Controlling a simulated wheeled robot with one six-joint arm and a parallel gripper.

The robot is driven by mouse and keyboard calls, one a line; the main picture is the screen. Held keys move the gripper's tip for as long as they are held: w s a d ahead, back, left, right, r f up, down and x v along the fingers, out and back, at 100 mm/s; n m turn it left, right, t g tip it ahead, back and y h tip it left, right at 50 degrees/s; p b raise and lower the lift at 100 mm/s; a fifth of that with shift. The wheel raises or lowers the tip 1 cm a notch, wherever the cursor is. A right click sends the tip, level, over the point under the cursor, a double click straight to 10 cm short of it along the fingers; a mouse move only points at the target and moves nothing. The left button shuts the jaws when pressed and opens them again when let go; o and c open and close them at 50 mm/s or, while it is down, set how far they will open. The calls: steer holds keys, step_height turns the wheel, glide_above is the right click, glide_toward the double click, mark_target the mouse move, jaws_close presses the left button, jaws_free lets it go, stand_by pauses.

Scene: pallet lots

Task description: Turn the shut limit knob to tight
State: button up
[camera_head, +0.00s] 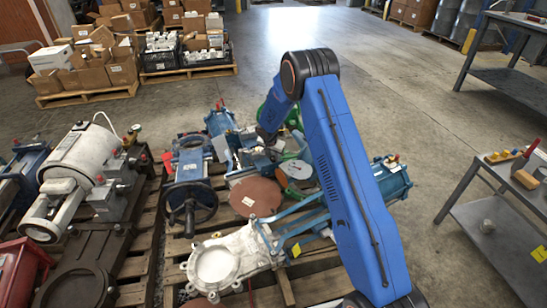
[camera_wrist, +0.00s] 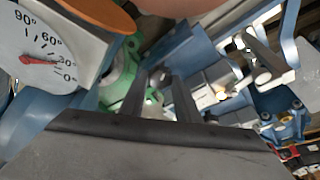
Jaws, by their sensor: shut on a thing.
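My gripper (camera_wrist: 160,88) shows in the wrist view as two dark fingers reaching up from the dark body along the bottom. They are closed on a small part of the blue and green valve actuator, most likely the shut limit knob, which the fingers mostly hide. Its marking and setting cannot be read. A white dial (camera_wrist: 38,50) with degree marks is at the upper left, its red pointer between 0 and 60, close to 30. In the head view my blue arm reaches down to the actuator (camera_head: 262,160) on the pallet, and the fingers cannot be made out.
Other valves and actuators crowd the pallet, including a black handwheel (camera_head: 190,205) and a brown disc (camera_head: 256,196). A white-bodied actuator (camera_head: 80,160) stands at the left. Boxes (camera_head: 100,60) are stacked behind. Metal tables (camera_head: 500,230) stand at the right, with clear floor between.

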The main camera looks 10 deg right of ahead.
steer(key=m, duration=0.3)
steer(key=shift+a+m+g+h, duration=0.1)
steer(key=shift+m+g+h, duration=0.3)
steer(key=m+g, duration=0.1)
steer(key=m, duration=0.2)
steer(key=shift+w+m, duration=0.15)
steer(key=shift+m, duration=0.15)
steer(key=m+g, duration=0.1)
steer(key=m, duration=0.2)
steer(key=m+g, duration=0.1)
steer(key=m, duration=0.2)
steer(key=shift+w, duration=0.15)
steer(key=m+g, duration=0.1)
steer(key=m, duration=0.4)
steer(key=shift+w+m, duration=0.1)
steer(key=shift+m, duration=0.3)
steer(key=shift+m+g+y, duration=0.6)
steer(key=shift+m+y, duration=0.1)
steer(key=shift+m, duration=1.4)
steer(key=o, duration=1)
